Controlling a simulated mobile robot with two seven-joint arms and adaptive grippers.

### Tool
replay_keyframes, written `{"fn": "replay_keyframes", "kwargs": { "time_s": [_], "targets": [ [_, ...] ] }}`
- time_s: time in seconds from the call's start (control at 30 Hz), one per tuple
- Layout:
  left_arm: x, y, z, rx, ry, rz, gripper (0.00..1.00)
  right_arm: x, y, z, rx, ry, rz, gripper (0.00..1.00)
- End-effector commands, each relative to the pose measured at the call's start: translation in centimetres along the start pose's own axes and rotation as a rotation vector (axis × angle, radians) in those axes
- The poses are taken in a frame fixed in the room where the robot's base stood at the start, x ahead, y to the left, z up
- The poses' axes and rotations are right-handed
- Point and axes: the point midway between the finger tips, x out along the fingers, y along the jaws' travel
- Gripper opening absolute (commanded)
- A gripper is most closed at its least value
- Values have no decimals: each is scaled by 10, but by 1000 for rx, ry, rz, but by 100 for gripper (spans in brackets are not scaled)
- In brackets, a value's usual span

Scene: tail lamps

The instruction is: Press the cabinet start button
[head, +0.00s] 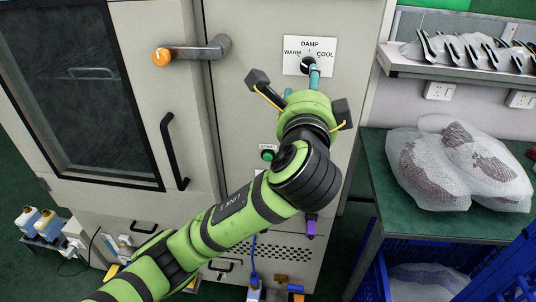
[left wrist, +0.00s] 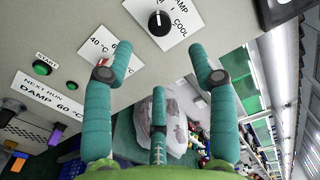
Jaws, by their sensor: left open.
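The cabinet (head: 240,100) has a light grey front panel. A green button (head: 267,155) under a START label sits on it, close to the left of my arm; in the left wrist view the green start button (left wrist: 42,67) is at the left. My left gripper (head: 302,83) is up and right of the button, in front of the panel near the black DAMP dial (head: 308,64). In the left wrist view its teal fingers (left wrist: 160,52) are spread and empty, below the dial (left wrist: 158,22). My right gripper does not show.
A second, smaller green button (left wrist: 70,86) and a card reading DAMP 60°C (left wrist: 45,98) are near the start button. The cabinet door has an orange-tipped handle (head: 190,50). A green table (head: 390,225) with wrapped packages (head: 455,165) stands right.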

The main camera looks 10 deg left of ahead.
Motion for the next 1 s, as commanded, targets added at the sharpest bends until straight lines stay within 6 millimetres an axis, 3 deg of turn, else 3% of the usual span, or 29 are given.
{"fn": "replay_keyframes", "kwargs": {
  "time_s": [0.43, 0.47, 0.6, 1.0],
  "targets": [
    [0, 0, 0, 0, 0, 0, 58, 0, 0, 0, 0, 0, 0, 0],
    [0, 0, 0, 0, 0, 0, 54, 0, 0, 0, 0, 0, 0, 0],
    [0, 0, 0, 0, 0, 0, 0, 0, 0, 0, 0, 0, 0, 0],
    [0, 0, 0, 0, 0, 0, 0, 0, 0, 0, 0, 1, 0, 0]
  ]
}}
